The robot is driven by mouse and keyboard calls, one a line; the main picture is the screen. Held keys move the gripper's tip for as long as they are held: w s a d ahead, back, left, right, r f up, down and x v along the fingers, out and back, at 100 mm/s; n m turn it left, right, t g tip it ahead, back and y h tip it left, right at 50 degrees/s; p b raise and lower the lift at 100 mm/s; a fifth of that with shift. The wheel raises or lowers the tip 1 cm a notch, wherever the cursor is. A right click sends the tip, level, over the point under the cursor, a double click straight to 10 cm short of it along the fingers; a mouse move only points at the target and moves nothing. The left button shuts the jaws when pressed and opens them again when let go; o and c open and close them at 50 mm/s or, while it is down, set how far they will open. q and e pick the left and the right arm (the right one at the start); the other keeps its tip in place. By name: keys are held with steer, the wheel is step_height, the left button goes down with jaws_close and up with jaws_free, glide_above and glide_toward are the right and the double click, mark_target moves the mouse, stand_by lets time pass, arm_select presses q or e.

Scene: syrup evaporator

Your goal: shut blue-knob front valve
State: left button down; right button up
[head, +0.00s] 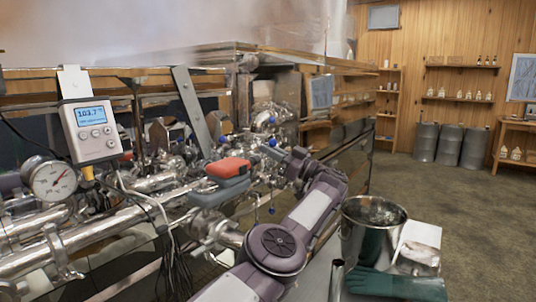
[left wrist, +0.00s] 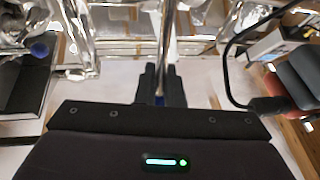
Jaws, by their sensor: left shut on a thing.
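My left gripper (head: 268,152) reaches in from the lower middle of the head view to the pipework at the front of the evaporator. In the left wrist view the left gripper (left wrist: 161,88) is shut on a slim metal valve handle (left wrist: 167,40) with a blue end low between the fingers. Several blue knobs show in the head view: one close by the fingertips (head: 272,142), one above (head: 271,119), one to the left (head: 223,140) and one lower (head: 271,210). I cannot tell the valve's exact angle. My right gripper is out of view.
A red and grey device (head: 228,168) sits on the pipes left of my gripper. A gauge (head: 53,180) and a digital display (head: 92,130) stand farther left. A steel bucket (head: 372,235) and green gloves (head: 397,285) are at the lower right. Open floor lies beyond.

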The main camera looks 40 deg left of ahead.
arm_select(q)
steer(key=shift+w, duration=0.1)
stand_by(0.4)
steer(key=c, duration=1.6)
jaws_free()
steer(key=shift+f, duration=0.1)
